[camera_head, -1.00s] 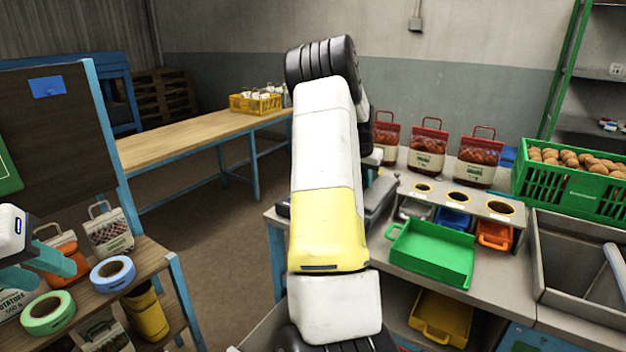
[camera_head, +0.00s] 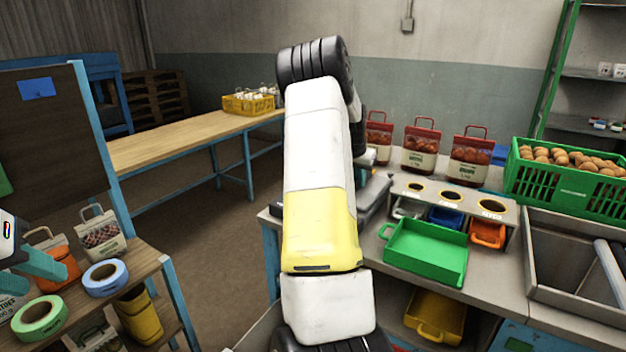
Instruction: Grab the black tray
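I cannot make out a black tray for certain. A green tray (camera_head: 426,252) lies at the front edge of the grey workbench (camera_head: 496,285). Behind it, blue (camera_head: 446,217), orange (camera_head: 487,234) and grey (camera_head: 408,208) bins sit under a panel with round holes. My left gripper (camera_head: 30,275) is at the left edge, with its teal fingers apart, beside the bags and tape rolls and far from the bench. My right arm stands upright mid-picture and covers part of the bench; its gripper fingers are hidden.
Red-topped bags (camera_head: 421,148) stand behind the holed panel. A green crate (camera_head: 570,190) of potatoes and a sink (camera_head: 575,265) are at right. A yellow bin (camera_head: 436,315) sits below the bench. Blue (camera_head: 105,277) and green (camera_head: 40,316) tape rolls lie on the left shelf.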

